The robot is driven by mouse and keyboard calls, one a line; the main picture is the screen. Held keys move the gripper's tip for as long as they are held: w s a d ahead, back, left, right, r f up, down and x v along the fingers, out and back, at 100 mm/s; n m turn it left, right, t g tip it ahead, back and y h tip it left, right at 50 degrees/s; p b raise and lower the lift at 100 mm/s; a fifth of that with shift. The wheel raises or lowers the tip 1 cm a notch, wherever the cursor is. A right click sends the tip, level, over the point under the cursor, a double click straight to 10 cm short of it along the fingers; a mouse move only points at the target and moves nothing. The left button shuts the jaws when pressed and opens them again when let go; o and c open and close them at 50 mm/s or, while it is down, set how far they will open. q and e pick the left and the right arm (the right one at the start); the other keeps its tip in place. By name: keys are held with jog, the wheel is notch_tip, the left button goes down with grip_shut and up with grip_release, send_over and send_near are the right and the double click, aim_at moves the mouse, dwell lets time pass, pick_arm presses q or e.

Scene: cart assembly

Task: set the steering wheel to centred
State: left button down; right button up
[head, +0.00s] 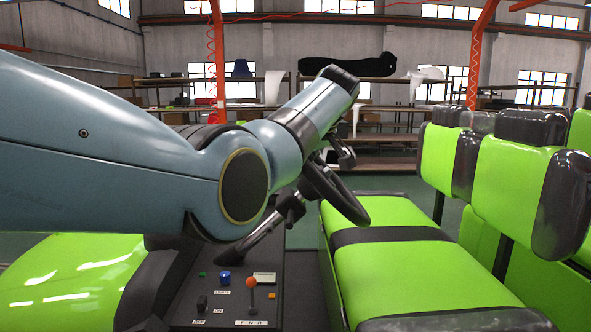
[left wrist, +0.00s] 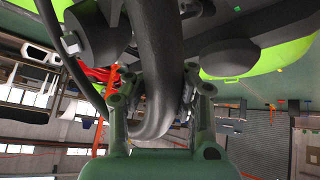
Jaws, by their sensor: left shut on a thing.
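The black steering wheel (head: 338,192) stands tilted above the dashboard on its column (head: 250,240), and part of it is hidden behind my left arm in the head view. In the left wrist view its thick rim (left wrist: 158,70) runs down between the two fingers of my left gripper (left wrist: 160,108), which is shut on it. In the head view, a dark part of the left gripper (head: 343,152) shows beside the rim; the rest is hidden by the wrist. The wheel's turn angle cannot be told clearly. My right gripper is not in view.
The dark dashboard panel (head: 190,305) below the wheel carries a blue knob (head: 224,277), an orange-topped lever (head: 251,282) and a black switch (head: 202,303). Green seats (head: 390,270) fill the right side. Shelves (head: 380,130) stand at the back.

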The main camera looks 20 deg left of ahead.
pick_arm(q)
jog(key=c, duration=1.8)
grip_release()
jog(key=shift+w+d+r, duration=0.1)
jog(key=shift+d+r, duration=0.2)
jog(key=shift+r, duration=0.25)
jog(key=o, duration=0.5)
jog(key=shift+s+d+r, duration=0.25)
jog(key=shift+s+d, duration=0.1)
jog(key=shift+s, duration=0.05)
jog(key=shift+o, duration=1)
jog(key=shift+d, duration=0.1)
jog(key=shift+o, duration=0.5)
jog(key=shift+f, duration=0.15)
jog(key=shift+w+a+f, duration=0.15)
jog(key=shift+a+f, duration=0.05)
jog(key=shift+a, duration=0.15)
jog(key=shift+r, duration=0.1)
jog(key=v, duration=1.2)
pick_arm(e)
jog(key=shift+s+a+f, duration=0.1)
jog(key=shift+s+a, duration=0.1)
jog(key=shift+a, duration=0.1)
